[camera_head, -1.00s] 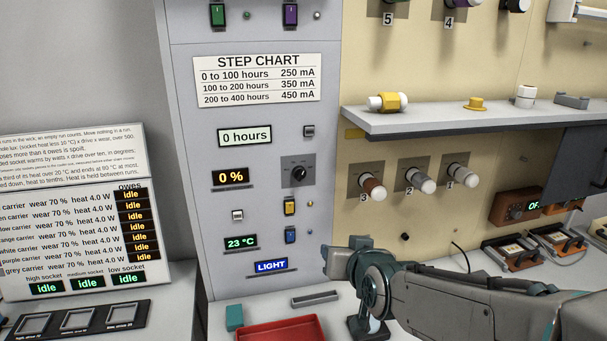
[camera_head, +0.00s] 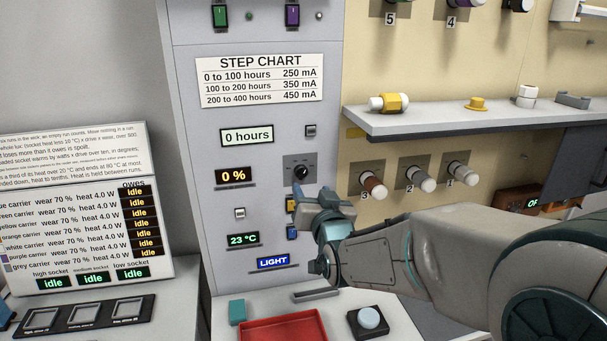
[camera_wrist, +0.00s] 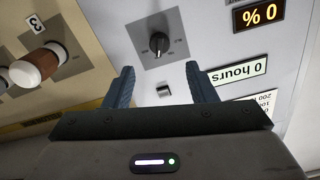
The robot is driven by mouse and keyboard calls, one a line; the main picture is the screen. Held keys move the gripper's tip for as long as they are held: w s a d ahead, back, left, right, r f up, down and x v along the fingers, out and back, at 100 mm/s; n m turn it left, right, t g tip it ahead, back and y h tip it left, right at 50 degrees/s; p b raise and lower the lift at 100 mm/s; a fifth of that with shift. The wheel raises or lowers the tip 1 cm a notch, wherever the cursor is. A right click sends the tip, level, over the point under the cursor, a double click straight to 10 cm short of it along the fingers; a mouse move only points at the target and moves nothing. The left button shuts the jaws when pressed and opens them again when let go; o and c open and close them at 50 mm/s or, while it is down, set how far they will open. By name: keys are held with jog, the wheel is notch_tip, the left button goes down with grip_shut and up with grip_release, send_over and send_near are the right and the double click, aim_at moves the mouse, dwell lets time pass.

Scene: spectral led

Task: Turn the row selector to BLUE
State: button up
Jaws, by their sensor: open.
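A black rotary knob (camera_head: 301,172) sits on a dark grey plate on the grey cabinet front, below a small switch and right of the "0 %" display. It is the only rotary selector I see; its markings are too small to read. My gripper (camera_head: 307,196) is just below and in front of the knob in the head view, partly covering the yellow and blue switches. In the wrist view, upside down, the knob (camera_wrist: 159,43) lies beyond and between the two spread fingertips. My gripper (camera_wrist: 161,75) is open and empty, apart from the knob.
A small switch (camera_wrist: 163,90) shows between the fingers in the wrist view. Brown and grey knobs (camera_head: 373,185) protrude from the beige panel at right, under a shelf (camera_head: 450,122). A red tray (camera_head: 283,328) and a pale blue button (camera_head: 369,318) are on the bench below.

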aim_at(303, 175)
jog(key=p+x, duration=0.2)
jog(key=x, duration=0.6)
jog(key=shift+w, duration=0.1)
jog(key=c, duration=1)
jog(key=shift+o, duration=0.2)
jog(key=shift+f, duration=0.1)
